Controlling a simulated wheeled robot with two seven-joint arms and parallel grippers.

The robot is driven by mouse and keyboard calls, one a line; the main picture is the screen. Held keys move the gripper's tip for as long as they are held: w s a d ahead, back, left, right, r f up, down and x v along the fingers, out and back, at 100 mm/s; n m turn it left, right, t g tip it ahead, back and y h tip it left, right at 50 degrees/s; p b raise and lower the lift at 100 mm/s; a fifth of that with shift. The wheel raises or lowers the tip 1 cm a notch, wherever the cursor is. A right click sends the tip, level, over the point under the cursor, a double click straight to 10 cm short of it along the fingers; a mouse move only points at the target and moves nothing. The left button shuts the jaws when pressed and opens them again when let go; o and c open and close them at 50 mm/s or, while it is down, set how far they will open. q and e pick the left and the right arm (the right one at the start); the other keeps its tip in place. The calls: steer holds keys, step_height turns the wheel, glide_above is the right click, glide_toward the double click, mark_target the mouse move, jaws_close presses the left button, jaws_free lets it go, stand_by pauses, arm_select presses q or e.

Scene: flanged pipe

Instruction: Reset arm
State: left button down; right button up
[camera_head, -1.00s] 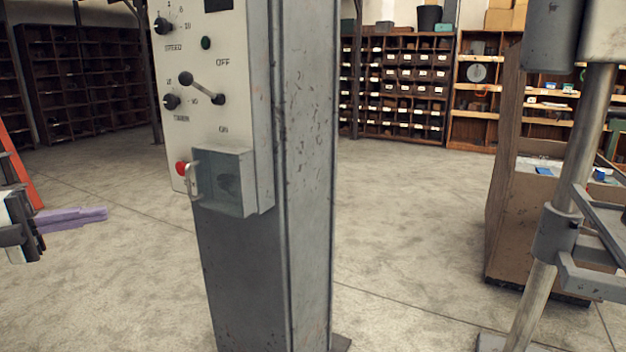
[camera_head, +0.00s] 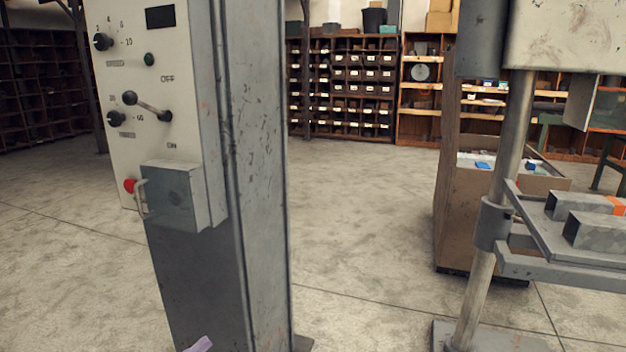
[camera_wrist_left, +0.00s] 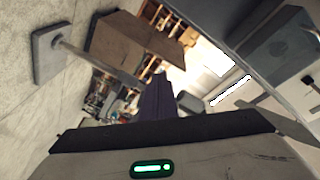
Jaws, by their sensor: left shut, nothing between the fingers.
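My left gripper (camera_head: 199,344) shows only as a small purple tip at the bottom edge of the head view, in front of the lower part of the grey column. In the left wrist view its purple fingers (camera_wrist_left: 158,88) are together and empty, pointing into the room. The rest of the left arm is out of the head view. My right gripper is in neither view.
A grey column (camera_head: 255,200) with a white control panel (camera_head: 140,100) stands close ahead. A machine with a round post (camera_head: 500,170) and flat table stands at right, before a brown bin (camera_head: 452,210). Shelves (camera_head: 350,90) line the back. Floor between is clear.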

arm_select(q)
steer(key=s+d+f+n+g+y, duration=0.2)
steer(key=s+d+f+n, duration=0.1)
steer(key=s, duration=0.7)
steer(key=s+d+f+n+g+y+p, duration=0.1)
steer(key=s+d+f+n+g+y, duration=0.1)
steer(key=s+f+n, duration=0.4)
steer(key=s+d+f+n+g+y+p, duration=0.1)
steer(key=s+d+f+n+g+y, duration=0.2)
steer(key=s, duration=1)
steer(key=shift+s+d+f+n, duration=0.45)
steer(key=shift+f+n, duration=0.25)
steer(key=shift+n, duration=0.2)
